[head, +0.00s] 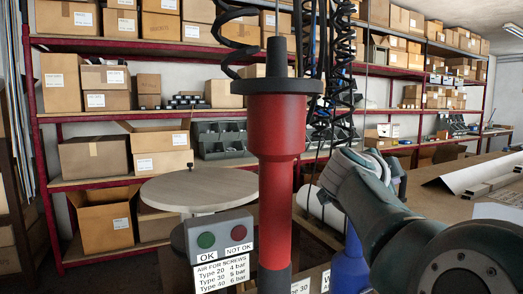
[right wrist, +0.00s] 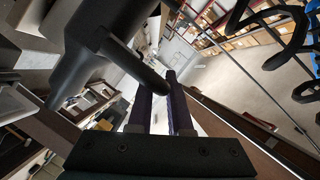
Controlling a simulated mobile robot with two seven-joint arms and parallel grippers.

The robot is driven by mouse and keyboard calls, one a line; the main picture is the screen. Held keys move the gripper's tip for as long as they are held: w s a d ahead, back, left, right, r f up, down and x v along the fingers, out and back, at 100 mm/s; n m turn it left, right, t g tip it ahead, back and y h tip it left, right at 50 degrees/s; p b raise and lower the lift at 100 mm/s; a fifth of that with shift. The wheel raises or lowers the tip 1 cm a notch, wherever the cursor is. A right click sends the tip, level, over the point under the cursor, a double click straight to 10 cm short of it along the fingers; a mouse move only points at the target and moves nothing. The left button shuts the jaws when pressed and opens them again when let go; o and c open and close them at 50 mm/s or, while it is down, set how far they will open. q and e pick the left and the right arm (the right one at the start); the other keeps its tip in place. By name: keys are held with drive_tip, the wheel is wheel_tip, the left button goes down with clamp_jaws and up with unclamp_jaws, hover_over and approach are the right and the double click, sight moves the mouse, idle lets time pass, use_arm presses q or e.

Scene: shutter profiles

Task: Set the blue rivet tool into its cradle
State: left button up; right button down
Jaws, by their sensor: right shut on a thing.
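The blue rivet tool (head: 349,265) shows in the head view only as a blue body low in the middle, partly covered by my right arm. My right gripper (right wrist: 168,92) shows in the right wrist view, its two fingers close together at a dark rod of a dark grey tool body (right wrist: 90,62). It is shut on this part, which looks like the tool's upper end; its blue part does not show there. In the head view the fingers are hidden. I cannot make out the cradle in either view. My left gripper is not in view.
A red tool (head: 277,130) with a black collar stands upright close in front. Beside it are a button box (head: 219,237) with a label and a round table (head: 190,189). Black coiled hoses (head: 342,75) hang behind. A bench (head: 445,170) lies right; shelves (head: 150,115) with boxes fill the back.

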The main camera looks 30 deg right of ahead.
wheel_tip(320, 180, down, 7)
drive_tip(key=b, duration=0.3)
drive_tip(key=shift+r, duration=0.1)
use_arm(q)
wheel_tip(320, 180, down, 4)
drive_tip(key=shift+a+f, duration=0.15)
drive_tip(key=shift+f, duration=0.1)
use_arm(e)
drive_tip(key=shift+f, duration=0.2)
drive_tip(key=c, duration=0.9)
unclamp_jaws()
drive_tip(key=shift+o, duration=0.3)
drive_tip(key=shift+r, duration=0.1)
drive_tip(key=shift+r, duration=0.1)
